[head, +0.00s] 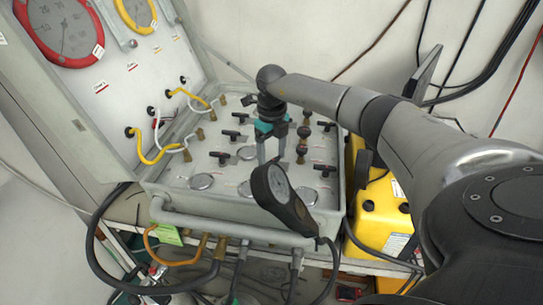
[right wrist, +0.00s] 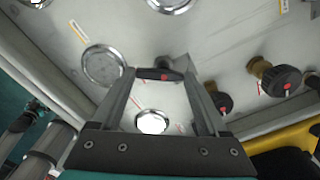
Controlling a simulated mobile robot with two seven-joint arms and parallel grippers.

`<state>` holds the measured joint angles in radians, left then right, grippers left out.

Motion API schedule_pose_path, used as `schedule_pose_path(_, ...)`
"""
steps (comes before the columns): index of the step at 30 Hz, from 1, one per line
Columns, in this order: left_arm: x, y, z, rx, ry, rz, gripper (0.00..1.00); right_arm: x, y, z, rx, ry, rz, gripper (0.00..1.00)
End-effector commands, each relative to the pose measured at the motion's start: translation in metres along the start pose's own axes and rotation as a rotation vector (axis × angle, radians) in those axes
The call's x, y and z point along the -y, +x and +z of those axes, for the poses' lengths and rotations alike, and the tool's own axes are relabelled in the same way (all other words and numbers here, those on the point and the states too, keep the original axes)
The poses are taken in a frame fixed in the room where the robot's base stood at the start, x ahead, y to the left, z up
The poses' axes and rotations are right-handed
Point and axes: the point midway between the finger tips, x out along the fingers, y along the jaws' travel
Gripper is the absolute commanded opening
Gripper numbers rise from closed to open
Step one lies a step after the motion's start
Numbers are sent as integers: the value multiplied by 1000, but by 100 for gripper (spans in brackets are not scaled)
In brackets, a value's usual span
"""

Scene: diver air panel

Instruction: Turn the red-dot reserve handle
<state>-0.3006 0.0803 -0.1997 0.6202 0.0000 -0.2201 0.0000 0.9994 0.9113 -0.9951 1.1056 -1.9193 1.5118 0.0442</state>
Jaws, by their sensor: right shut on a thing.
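The red-dot reserve handle (right wrist: 158,75) is a short black bar with a red dot, on the grey panel (right wrist: 225,30). In the right wrist view it lies crosswise between the fingertips of my right gripper (right wrist: 157,70), which is shut on it. In the head view my right gripper (head: 271,158) points down at the middle of the panel (head: 205,205), and the handle is hidden there by the gripper and a black gauge. My left gripper is in neither view.
The black round gauge (head: 280,188) stands in front of my right gripper. Several black T-handles (head: 220,156) and brown-stemmed knobs (head: 302,150) surround it. Hoses (head: 157,148) run along the left lid. A yellow case (head: 378,215) stands close on the right.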

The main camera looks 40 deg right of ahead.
Motion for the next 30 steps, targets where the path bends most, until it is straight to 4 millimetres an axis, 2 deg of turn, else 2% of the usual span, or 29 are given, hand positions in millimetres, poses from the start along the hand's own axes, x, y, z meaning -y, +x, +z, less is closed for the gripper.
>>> schedule_pose_path(15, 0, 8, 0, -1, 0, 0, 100, 1, -1, -1, 4, -421, -1, 22)
schedule_pose_path(30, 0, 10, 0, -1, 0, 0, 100, 1, -2, -2, 5, -565, 0, 22)
